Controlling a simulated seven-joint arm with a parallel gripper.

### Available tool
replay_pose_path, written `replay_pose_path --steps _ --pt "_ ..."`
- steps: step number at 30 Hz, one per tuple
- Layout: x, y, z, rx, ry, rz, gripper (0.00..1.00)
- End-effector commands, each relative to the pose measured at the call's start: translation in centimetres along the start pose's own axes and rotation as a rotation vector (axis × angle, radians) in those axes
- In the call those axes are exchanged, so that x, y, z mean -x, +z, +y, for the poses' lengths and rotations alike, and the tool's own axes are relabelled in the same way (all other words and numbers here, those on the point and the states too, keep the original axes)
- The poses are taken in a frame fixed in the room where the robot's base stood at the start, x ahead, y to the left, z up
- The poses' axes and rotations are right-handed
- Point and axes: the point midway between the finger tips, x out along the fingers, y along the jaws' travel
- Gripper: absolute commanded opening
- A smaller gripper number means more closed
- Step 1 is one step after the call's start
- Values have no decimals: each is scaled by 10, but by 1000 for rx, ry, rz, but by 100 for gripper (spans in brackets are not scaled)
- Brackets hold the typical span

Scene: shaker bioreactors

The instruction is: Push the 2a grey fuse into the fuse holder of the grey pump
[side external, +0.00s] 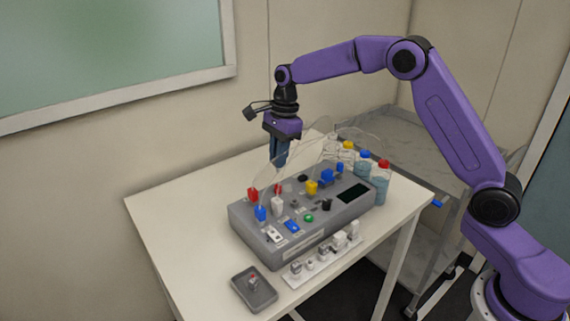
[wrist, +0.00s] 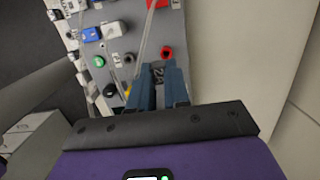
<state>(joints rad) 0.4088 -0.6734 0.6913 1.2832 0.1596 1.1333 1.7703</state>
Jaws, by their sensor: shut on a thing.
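The grey pump (side external: 243,238) is a box-shaped console on the white table, with coloured parts on its top. My gripper (side external: 279,165) points down over its back edge in the side view. In the wrist view my gripper (wrist: 160,88) is shut on a small grey piece with a 2A-like label, which I take as the 2a grey fuse (wrist: 158,74). In the side view the fuse is too small to make out. A red ring with a dark centre (wrist: 166,52), perhaps the fuse holder, lies just beyond the fingertips. I cannot tell whether the fuse touches it.
Thin clear tubes (side external: 325,140) arch over the pump close to my gripper. Bottles with coloured caps (side external: 381,184) stand at its right end. A white rack (side external: 340,258) with several small parts and a dark tray (side external: 243,291) lie in front. The table's left side is clear.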

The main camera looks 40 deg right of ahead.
Motion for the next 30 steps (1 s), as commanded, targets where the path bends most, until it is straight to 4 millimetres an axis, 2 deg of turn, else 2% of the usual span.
replay_pose_path --steps 8,26,30 --pt "-6 -7 -8 1 1 0 0" --pt "-45 -12 -7 0 1 0 0" --pt "-44 -12 -8 0 -1 -1 0"
